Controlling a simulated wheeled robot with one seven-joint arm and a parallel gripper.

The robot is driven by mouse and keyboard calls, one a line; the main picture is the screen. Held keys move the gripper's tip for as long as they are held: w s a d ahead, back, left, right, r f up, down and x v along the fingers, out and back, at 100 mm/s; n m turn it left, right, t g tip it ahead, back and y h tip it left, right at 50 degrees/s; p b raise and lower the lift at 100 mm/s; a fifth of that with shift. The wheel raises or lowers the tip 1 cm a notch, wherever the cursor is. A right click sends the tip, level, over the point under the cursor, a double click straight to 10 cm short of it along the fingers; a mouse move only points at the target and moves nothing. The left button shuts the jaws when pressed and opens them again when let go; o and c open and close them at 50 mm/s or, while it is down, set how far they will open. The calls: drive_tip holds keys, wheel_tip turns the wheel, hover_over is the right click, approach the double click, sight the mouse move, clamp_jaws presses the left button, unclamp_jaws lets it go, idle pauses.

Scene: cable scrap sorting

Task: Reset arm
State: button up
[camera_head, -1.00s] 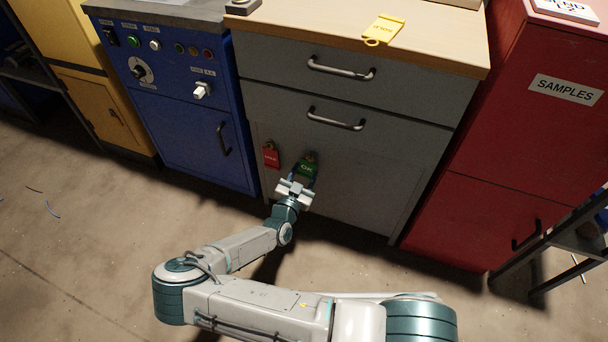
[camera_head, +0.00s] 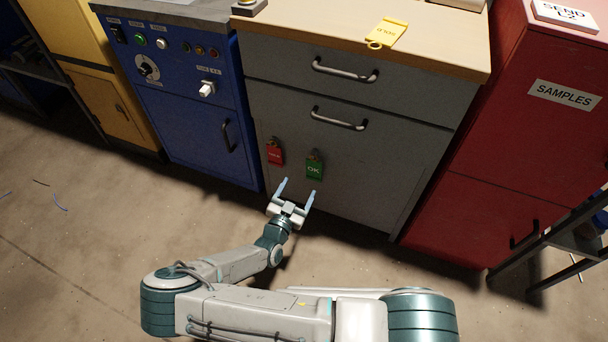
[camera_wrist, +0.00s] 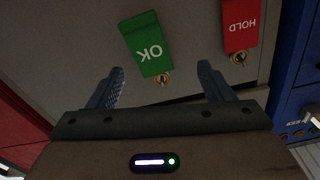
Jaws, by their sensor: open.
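My gripper (camera_head: 296,192) is open and empty, with its two fingers apart, in front of the lower front of the grey cabinet (camera_head: 370,185). The green OK tag (camera_head: 314,170) hangs on a hook on that front, just beyond and to the right of the fingertips. In the wrist view the green tag (camera_wrist: 147,42) shows past the gap between the fingers, apart from them. The red HOLD tag (camera_head: 275,154) hangs on its own hook to the left of the green one. It also shows at the upper right of the wrist view (camera_wrist: 241,24).
A yellow tag (camera_head: 386,33) lies on the wooden worktop (camera_head: 320,22). A blue control cabinet (camera_head: 190,125) stands left, a red SAMPLES cabinet (camera_head: 500,160) right. Two drawer handles (camera_head: 345,70) stick out above my gripper. The floor (camera_head: 90,220) at the left is mostly clear.

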drive_tip(key=p+v, duration=0.1)
drive_tip(key=v, duration=0.5)
drive_tip(key=s+d+r+m+g+h+p, duration=0.1)
drive_tip(key=d+r+m+g+p, duration=0.45)
drive_tip(key=r+m, duration=0.6)
drive_tip(key=s+d+r+m+g+h+p, duration=0.15)
drive_tip(key=d+r+m+g+p, duration=0.35)
drive_tip(key=r+m, duration=0.65)
drive_tip(key=s+d+r+m+g+h+p, duration=0.1)
drive_tip(key=d+r+m+g+p, duration=0.4)
drive_tip(key=r+m, duration=0.65)
drive_tip(key=s+d+r+m+y+p, duration=0.2)
drive_tip(key=r+m+p, duration=0.3)
drive_tip(key=r+m, duration=0.5)
drive_tip(key=s+d+r+m+y+p, duration=0.1)
drive_tip(key=s+r+m+y+p, duration=0.3)
drive_tip(key=r+m, duration=0.6)
drive_tip(key=s+d+r+m+y+p, duration=0.2)
drive_tip(key=s+r+m+y+p, duration=0.2)
drive_tip(key=r+m+p, duration=0.3)
wheel_tip(320, 180, up, 7)
drive_tip(key=s+m+t, duration=0.1)
drive_tip(key=m, duration=0.3)
drive_tip(key=shift+s+d+r, duration=0.2)
drive_tip(key=shift+d, duration=0.15)
drive_tip(key=shift+c, duration=0.3)
